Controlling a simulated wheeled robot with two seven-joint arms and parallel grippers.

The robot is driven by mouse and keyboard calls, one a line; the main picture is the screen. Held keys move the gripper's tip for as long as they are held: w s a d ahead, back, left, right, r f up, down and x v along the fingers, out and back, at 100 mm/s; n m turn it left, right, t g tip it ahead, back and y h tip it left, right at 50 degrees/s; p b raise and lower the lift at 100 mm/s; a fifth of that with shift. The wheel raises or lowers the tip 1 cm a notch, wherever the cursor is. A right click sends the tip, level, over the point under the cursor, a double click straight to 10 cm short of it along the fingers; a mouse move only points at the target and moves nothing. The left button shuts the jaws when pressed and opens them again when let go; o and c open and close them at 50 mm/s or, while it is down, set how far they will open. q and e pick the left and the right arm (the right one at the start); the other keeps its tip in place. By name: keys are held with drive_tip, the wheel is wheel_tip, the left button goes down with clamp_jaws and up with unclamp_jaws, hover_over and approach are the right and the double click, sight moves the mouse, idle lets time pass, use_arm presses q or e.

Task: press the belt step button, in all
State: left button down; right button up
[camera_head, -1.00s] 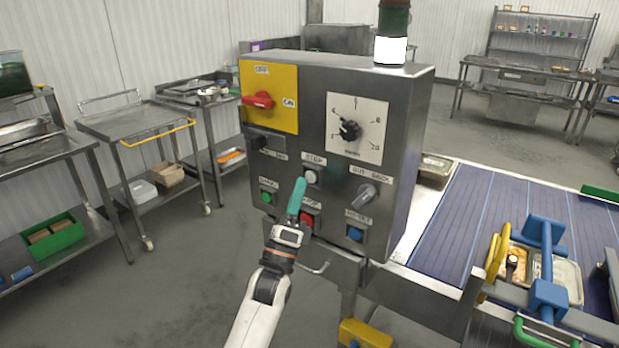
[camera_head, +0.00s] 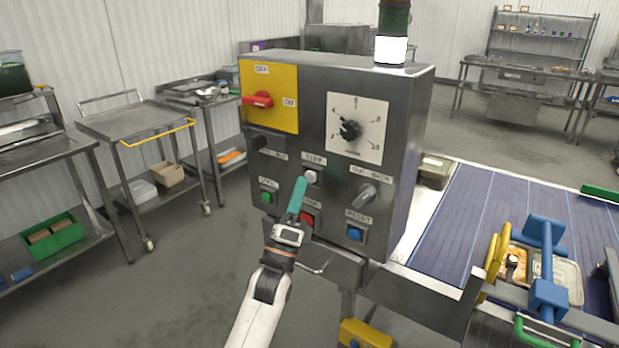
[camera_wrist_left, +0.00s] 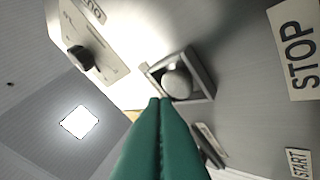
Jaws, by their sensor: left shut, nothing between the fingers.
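The belt step button (camera_head: 311,176) is a round white button under a small label on the grey control box (camera_head: 286,144). It also shows in the left wrist view (camera_wrist_left: 177,82), in a square metal surround. My left gripper (camera_head: 302,180) has teal fingers, shut and empty, pointing up at the button from below. In the left wrist view its fingertips (camera_wrist_left: 160,101) overlap the near edge of the button's surround. I cannot tell whether they touch it. My right gripper is not in view.
Around the button are a green button (camera_head: 267,197), a red button (camera_head: 307,219), a blue button (camera_head: 354,234), a grey selector knob (camera_head: 364,194) and a black dial (camera_head: 350,130). A red switch (camera_head: 258,99) sits on a yellow plate. The blue belt (camera_head: 480,225) runs at right.

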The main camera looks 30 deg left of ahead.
use_arm(q)
drive_tip(key=shift+w, duration=0.4)
